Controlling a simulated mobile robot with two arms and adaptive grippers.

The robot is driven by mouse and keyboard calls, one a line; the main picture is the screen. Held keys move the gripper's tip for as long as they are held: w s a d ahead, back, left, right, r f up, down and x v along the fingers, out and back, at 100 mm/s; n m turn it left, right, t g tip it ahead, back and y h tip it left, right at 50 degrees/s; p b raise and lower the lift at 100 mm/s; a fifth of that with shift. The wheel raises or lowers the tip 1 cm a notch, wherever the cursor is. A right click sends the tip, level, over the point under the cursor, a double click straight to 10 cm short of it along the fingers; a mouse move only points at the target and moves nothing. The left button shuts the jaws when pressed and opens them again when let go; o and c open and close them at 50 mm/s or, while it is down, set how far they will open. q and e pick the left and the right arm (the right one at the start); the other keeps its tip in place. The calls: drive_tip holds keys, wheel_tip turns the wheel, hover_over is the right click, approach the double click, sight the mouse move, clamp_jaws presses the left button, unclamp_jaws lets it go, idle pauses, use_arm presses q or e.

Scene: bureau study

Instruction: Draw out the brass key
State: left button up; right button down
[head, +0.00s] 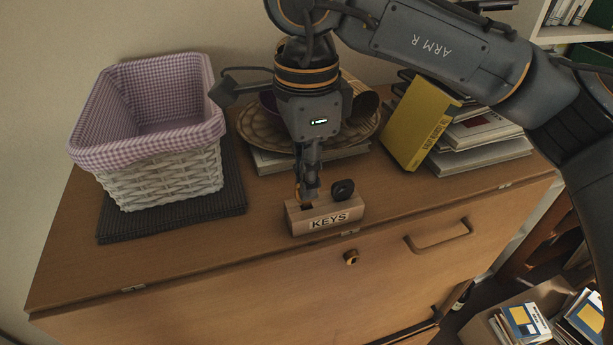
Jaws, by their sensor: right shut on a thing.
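A small wooden block labelled KEYS (326,216) stands near the front edge of the bureau top. My right gripper (308,190) points straight down at the left part of the block, its fingers shut on the brass key. Only a small brass-coloured bit of the key (298,190) shows beside the fingers; the rest is hidden. I cannot tell how deep the key sits in the block. A black key with a round head (343,189) stands in the block's right part, close to my fingers. My left gripper is not in view.
A wicker basket with checked lining (160,178) stands on a dark mat (225,195) at the left. A woven tray (258,133) lies behind my gripper. A yellow book (420,125) leans at the right. The bureau front has a brass lock (351,257). The top left of the block is clear.

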drive_tip(key=shift+r+p, duration=1.2)
drive_tip(key=shift+r, duration=1.2)
